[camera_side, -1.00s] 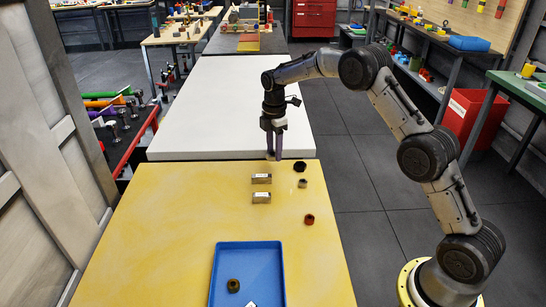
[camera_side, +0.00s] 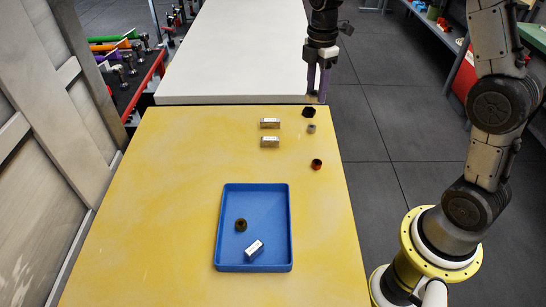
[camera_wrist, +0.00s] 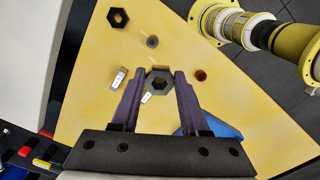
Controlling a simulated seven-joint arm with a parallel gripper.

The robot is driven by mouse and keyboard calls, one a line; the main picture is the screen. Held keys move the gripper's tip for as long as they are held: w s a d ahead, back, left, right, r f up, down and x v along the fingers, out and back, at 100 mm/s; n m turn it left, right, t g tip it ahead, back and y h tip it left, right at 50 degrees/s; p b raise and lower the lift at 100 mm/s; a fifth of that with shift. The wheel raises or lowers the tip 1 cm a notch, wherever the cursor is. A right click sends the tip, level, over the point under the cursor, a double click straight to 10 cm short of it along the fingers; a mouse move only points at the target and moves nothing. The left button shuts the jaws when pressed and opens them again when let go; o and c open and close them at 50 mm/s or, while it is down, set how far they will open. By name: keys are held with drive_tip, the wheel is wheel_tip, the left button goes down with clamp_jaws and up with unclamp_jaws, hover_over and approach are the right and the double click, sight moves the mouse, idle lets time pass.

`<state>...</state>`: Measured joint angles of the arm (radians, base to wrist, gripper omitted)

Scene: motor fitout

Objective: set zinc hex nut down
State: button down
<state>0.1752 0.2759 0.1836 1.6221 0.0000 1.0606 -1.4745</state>
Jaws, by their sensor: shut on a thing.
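My gripper (camera_side: 317,96) is at the far right corner of the yellow table in the side view, fingers pointing down. In the wrist view the gripper (camera_wrist: 154,78) is shut on a grey hex nut, the zinc hex nut (camera_wrist: 159,73), with a finger on each side of its open centre. The held nut is hard to make out in the side view. The fingertips appear close to a black hex nut (camera_side: 308,112); their height above the table is unclear.
A small grey nut (camera_side: 312,128) and a copper-coloured nut (camera_side: 316,164) stand nearby. Two metal blocks (camera_side: 270,123) (camera_side: 270,142) lie to the left. A blue tray (camera_side: 224,205) holds a brass-brown nut (camera_side: 241,225) and a block (camera_side: 254,250). The table's left side is clear.

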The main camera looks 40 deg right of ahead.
drive_tip(key=shift+s+f+m, duration=0.25)
drive_tip(key=shift+m, duration=0.25)
drive_tip(key=s+a+r+n, duration=0.1)
drive_tip(key=s+a, duration=1.8)
drive_tip(key=s, duration=0.1)
hover_over(268, 205)
drive_tip(key=f, duration=0.9)
drive_tip(key=shift+s, duration=0.2)
drive_tip(key=shift+w+f, duration=0.2)
drive_tip(key=shift+f, duration=1.7)
drive_tip(key=shift+f, duration=0.15)
